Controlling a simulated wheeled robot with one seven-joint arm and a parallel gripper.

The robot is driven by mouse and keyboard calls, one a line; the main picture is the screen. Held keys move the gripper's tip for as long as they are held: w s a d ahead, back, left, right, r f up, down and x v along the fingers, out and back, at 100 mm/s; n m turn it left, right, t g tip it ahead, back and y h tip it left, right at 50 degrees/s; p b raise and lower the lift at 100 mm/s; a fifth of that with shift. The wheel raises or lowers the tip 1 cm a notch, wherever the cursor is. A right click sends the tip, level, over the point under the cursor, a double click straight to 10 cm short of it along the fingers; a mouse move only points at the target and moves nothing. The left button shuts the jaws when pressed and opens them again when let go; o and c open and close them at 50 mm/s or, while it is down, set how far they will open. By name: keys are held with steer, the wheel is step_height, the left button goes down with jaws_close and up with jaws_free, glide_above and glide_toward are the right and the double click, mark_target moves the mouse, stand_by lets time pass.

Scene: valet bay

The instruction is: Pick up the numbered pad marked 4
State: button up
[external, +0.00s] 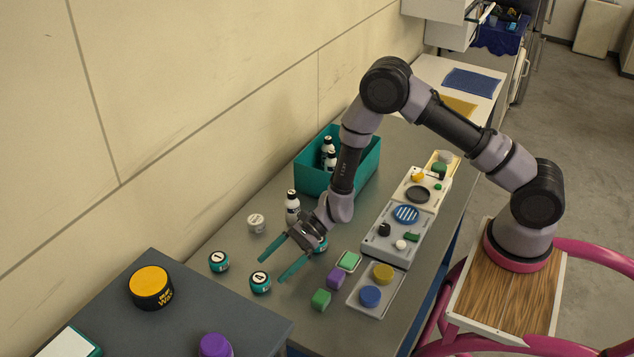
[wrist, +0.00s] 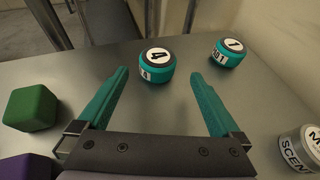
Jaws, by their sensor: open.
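The numbered pad marked 4 (external: 260,282) is a round teal and black puck with a white top label, lying on the grey table. In the wrist view the pad marked 4 (wrist: 157,65) sits ahead of my gripper, roughly between the lines of the two fingers and just beyond their tips. My gripper (external: 273,267) is open and empty, its teal fingers spread above the table. In the wrist view my gripper (wrist: 158,82) shows both fingers apart. A similar pad marked 1 (external: 219,261) lies to the left; it also shows in the wrist view (wrist: 229,52), at right.
A green block (external: 321,299) and a purple block (external: 335,278) lie right of pad 4. A labelled tin (external: 257,223) and a white bottle (external: 292,207) stand behind. A teal bin (external: 366,166) is farther back. Another teal pad (external: 321,243) is partly hidden by my gripper.

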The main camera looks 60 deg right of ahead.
mark_target(259, 280)
steer(key=x, duration=0.6)
steer(key=shift+s+a, duration=0.1)
steer(key=shift+a, duration=0.1)
steer(key=c, duration=1.4)
